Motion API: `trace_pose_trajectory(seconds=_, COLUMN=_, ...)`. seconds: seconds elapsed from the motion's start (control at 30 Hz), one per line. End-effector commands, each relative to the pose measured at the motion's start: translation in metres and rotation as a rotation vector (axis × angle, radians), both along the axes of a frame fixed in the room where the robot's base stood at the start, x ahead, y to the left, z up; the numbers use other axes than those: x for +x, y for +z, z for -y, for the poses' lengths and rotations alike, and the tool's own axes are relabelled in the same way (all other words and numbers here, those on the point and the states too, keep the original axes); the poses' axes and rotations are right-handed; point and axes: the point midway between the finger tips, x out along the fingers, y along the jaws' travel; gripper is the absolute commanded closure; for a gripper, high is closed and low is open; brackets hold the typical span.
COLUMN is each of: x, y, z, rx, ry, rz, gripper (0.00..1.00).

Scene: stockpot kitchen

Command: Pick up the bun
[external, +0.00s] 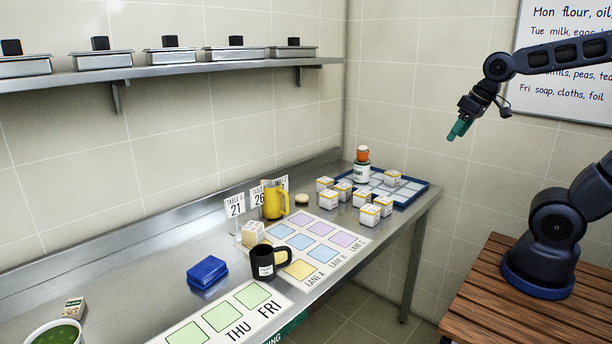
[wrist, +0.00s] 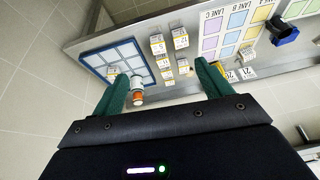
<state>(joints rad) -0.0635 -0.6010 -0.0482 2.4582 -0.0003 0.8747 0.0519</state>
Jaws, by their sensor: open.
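The bun (external: 302,198) is a small, pale, round thing on the steel counter, just right of the yellow mug (external: 275,202) in the external view. My gripper (external: 460,128) is raised high in the air, to the right of the counter's far end and well away from the bun. In the wrist view my gripper (wrist: 162,84) shows two green fingers spread apart with nothing held between them.
Several white boxes (external: 369,215) stand right of the bun. Behind them is a blue-edged tray (external: 418,195) with a bottle (external: 362,172). Number cards (external: 235,207) stand left of the mug. A black mug (external: 263,263) and blue container (external: 207,272) stand nearer. A shelf (external: 190,67) hangs above.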

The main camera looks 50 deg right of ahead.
Motion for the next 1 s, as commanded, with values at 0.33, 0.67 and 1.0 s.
trace_pose_trajectory(seconds=0.33, x=0.102, y=-0.007, z=-0.008, rx=0.047, ry=-0.048, rz=0.002, gripper=0.22)
trace_pose_trajectory(seconds=0.67, x=0.198, y=-0.033, z=-0.024, rx=0.061, ry=-0.099, rz=0.012, gripper=0.22)
trace_pose_trajectory(seconds=1.0, x=0.292, y=-0.08, z=-0.047, rx=0.047, ry=-0.148, rz=0.032, gripper=0.22)
